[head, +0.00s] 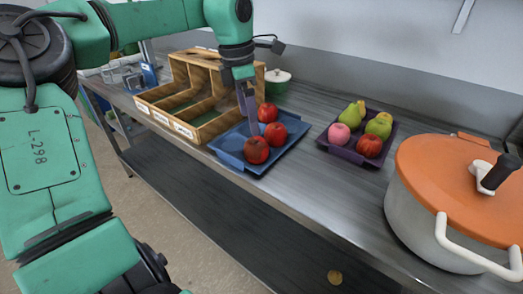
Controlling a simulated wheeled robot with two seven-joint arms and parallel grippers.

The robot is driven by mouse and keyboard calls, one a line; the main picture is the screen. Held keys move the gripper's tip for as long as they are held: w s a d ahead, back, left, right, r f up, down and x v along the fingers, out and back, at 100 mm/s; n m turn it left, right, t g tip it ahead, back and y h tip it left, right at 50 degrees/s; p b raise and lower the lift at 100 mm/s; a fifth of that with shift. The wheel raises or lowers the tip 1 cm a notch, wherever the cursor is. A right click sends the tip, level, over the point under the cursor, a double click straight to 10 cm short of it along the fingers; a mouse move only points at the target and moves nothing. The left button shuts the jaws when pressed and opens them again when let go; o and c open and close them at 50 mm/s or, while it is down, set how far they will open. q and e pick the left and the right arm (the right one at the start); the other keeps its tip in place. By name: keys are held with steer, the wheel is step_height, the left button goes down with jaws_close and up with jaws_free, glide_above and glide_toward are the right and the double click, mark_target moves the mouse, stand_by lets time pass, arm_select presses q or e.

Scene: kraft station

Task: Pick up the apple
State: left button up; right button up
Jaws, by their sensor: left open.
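Three red apples sit on a blue tray (231,151): a front apple (256,150), a right apple (275,133) and a back apple (268,112). A purple tray (341,153) to the right holds a pink apple (339,135), a red apple (369,146) and green pears (379,125). My left gripper (247,112) points down over the back left of the blue tray, beside the back apple. It is open, and no apple shows between its fingers. Whether it touches the back apple is unclear. My right gripper is not in view.
A wooden compartment box (191,93) stands left of the blue tray. A lidded green pot (277,82) is behind. A large pot with an orange lid (449,180) fills the right end. Bare metal tabletop (307,180) lies between the trays and that pot.

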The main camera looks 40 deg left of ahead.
mark_target(255, 141)
arm_select(q)
steer(key=f, duration=0.3)
steer(key=w+f, duration=0.1)
steer(key=f, duration=0.5)
steer(key=shift+w+d+p, duration=0.2)
steer(key=shift+d+p, duration=0.1)
steer(key=shift+p, duration=0.1)
steer(key=shift+w+f, duration=0.15)
steer(key=shift+f, duration=0.05)
steer(key=c, duration=1.3)
step_height(255, 141, up, 20)
steer(key=shift+r+p, duration=0.1)
steer(key=shift+p, duration=0.75)
